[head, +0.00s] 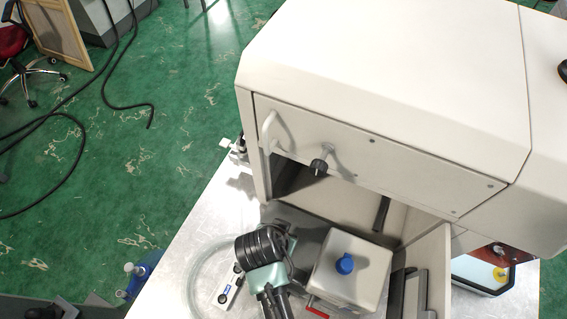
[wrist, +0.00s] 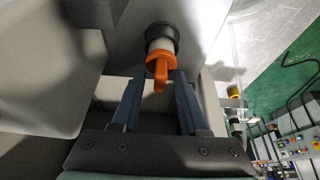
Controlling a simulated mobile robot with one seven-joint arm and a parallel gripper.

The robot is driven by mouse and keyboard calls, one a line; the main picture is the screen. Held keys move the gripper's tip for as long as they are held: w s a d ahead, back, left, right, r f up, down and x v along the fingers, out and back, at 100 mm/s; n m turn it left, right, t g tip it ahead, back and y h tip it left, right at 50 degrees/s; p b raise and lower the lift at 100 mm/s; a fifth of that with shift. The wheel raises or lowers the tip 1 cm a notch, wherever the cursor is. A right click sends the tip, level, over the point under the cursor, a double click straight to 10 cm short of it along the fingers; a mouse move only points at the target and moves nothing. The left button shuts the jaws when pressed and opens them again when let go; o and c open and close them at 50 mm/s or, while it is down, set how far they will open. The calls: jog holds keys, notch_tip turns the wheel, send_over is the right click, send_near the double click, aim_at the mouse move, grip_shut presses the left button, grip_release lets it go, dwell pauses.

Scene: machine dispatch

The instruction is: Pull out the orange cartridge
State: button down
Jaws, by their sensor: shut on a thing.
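The orange cartridge (wrist: 159,69) shows in the wrist view at the upper middle, with an orange end and tab and a short pale section behind it. The pale section runs into a round black collar (wrist: 162,35) on a grey wall. My gripper (wrist: 160,84) has its two blue fingers on either side of the orange tab and is shut on it. The pale section shows between the collar and the orange end; how deep the cartridge sits inside is hidden. In the head view my arm's dark wrist covers this area, and neither cartridge nor fingertips can be seen.
In the head view a large cream machine (head: 380,90) stands over an open bay. A white container with a blue cap (head: 345,264) stands right of my arm. An open panel (head: 434,270) stands further right. The metal tabletop (head: 185,255) is largely bare at left.

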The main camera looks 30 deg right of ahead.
jog(key=shift+r, duration=0.15)
jog(key=shift+r+p, duration=3.7)
jog(key=shift+p, duration=0.15)
